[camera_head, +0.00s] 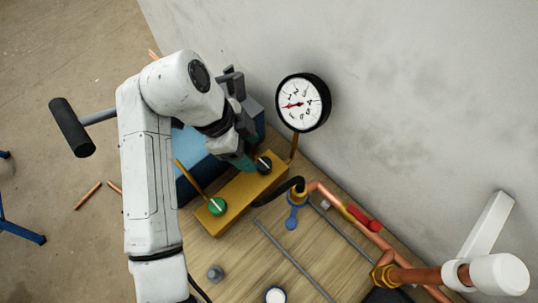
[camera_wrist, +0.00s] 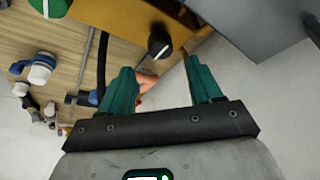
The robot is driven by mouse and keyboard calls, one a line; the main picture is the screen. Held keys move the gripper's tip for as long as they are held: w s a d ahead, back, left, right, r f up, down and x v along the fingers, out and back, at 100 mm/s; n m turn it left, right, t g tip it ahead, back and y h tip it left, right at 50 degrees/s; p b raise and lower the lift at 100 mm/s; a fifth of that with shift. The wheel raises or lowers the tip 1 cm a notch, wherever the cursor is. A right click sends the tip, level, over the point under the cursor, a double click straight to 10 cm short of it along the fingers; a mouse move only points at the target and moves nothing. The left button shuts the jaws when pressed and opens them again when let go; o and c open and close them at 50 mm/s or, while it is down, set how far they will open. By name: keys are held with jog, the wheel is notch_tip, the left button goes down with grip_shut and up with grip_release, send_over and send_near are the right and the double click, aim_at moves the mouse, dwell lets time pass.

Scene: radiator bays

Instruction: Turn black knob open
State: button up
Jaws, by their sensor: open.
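The black knob (camera_head: 264,164) is a small round knob with a white pointer line, on the far end of a yellow block (camera_head: 232,204). In the head view my gripper (camera_head: 243,161) is beside the black knob, partly hidden by my wrist. I cannot tell the exact distance between fingers and knob.
A green knob (camera_head: 217,206) sits on the block's near end. A pressure gauge (camera_head: 302,103) stands behind on a copper stem. A blue box (camera_head: 192,150) is left of the block. Copper pipe with a red handle (camera_head: 362,217) runs right. A black hose (camera_head: 280,192) leaves the block.

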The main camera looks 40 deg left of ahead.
aim_at(263, 163)
jog(key=p+x, duration=0.1)
jog(key=x, duration=0.5)
jog(key=shift+w+d+f, duration=0.1)
jog(key=shift+w+f, duration=0.05)
jog(key=shift+f, duration=0.15)
jog(key=shift+c, duration=0.3)
jog(key=c, duration=1)
